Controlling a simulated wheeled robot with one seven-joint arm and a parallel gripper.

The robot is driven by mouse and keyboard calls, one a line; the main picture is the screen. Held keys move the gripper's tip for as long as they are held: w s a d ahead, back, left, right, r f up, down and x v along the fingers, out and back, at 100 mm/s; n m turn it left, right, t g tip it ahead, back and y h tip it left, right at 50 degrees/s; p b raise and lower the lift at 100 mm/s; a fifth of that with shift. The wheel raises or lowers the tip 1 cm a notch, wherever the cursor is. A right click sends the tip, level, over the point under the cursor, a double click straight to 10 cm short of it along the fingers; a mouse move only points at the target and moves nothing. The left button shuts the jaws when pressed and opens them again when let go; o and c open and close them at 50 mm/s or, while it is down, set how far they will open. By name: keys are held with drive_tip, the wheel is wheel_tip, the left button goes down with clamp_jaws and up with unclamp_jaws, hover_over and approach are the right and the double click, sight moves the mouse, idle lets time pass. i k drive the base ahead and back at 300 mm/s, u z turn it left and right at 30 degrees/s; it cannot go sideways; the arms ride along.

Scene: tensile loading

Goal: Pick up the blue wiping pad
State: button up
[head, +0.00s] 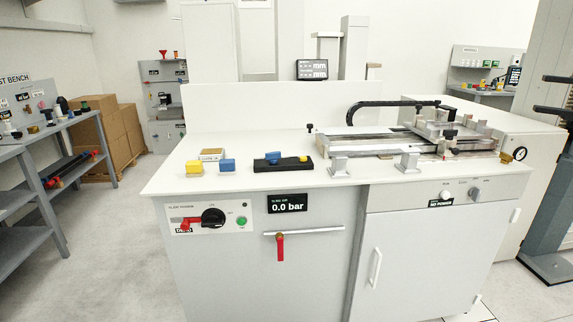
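Two small blue things show on the white bench top (240,140) in the head view. One is a blue block (227,165) lying by itself left of the middle, near the front edge. The other is a blue piece (273,156) on a black tray (266,164), just right of that block. At this size I cannot tell for certain which is the wiping pad. My gripper is not in view.
A yellow block (194,168) and a small pale box (212,154) lie left of the lone blue block. A yellow piece (303,159) is at the black tray's right end. A metal fixture (409,161) fills the bench's right side. Bare floor (110,230) lies left.

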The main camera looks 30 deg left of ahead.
sight(227, 167)
drive_tip(key=z, duration=0.7)
drive_tip(key=i, duration=2.2)
drive_tip(key=u, duration=3.65)
drive_tip(key=i, duration=0.65)
drive_tip(key=u, duration=0.1)
